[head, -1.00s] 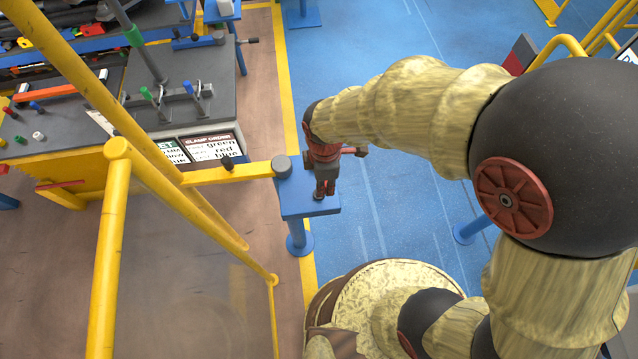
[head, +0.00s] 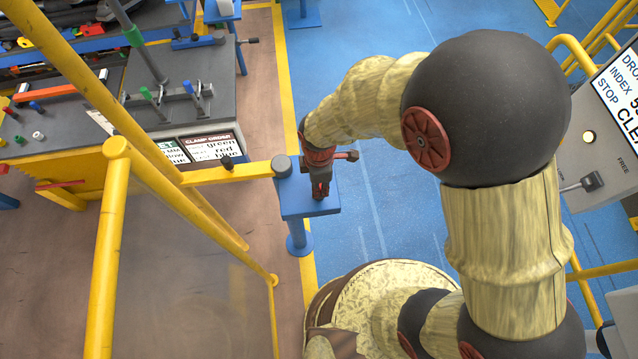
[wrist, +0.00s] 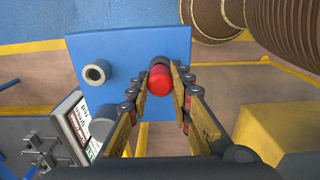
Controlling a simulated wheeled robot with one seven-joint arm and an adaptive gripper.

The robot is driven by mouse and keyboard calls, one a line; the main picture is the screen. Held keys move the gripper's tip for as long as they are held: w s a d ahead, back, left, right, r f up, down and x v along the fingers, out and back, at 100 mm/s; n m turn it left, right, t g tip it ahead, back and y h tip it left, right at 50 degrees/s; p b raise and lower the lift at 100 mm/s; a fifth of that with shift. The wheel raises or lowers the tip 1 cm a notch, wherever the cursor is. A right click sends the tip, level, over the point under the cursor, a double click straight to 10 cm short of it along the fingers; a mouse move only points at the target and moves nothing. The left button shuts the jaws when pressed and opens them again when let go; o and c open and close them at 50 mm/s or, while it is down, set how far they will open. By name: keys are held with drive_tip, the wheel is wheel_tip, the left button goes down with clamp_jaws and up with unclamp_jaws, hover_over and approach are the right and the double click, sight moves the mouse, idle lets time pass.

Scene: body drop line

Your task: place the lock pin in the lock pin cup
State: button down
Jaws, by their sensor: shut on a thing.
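My gripper (head: 320,192) points down over a small blue stand (head: 300,205) in the head view. In the wrist view its fingers (wrist: 162,84) are shut on the lock pin (wrist: 159,80), which shows a red near end and a dark far part. The pin lies over the blue plate (wrist: 125,48); I cannot tell whether its far end touches the plate. A grey, open-topped cup (wrist: 97,73), which looks like the lock pin cup, stands on the same plate, left of the pin and apart from it. The head view does not show pin or cup clearly.
Yellow railings (head: 110,255) stand at the left. A grey workbench (head: 190,75) with clamps is at upper left, a signed console (head: 600,160) at right.

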drive_tip(key=c, duration=1.6)
unclamp_jaws()
wheel_tip(320, 180, up, 12)
drive_tip(key=d+r+m+t, duration=0.3)
drive_tip(key=d+r+m, duration=0.6)
drive_tip(key=d+r, duration=0.35)
drive_tip(key=s+d+r+m+t, duration=0.1)
drive_tip(key=s+d+r+m, duration=0.1)
drive_tip(key=d+m, duration=0.1)
drive_tip(key=s+d+r+m, duration=0.3)
drive_tip(key=d+m, duration=0.1)
drive_tip(key=s+d+r+m+t, duration=0.1)
drive_tip(key=s+d+r+m, duration=0.1)
drive_tip(key=d+r+m, duration=0.1)
drive_tip(key=shift+s+d+m+t+p, duration=0.15)
drive_tip(key=shift+s+m+t+p, duration=0.15)
drive_tip(key=shift+m, duration=0.5)
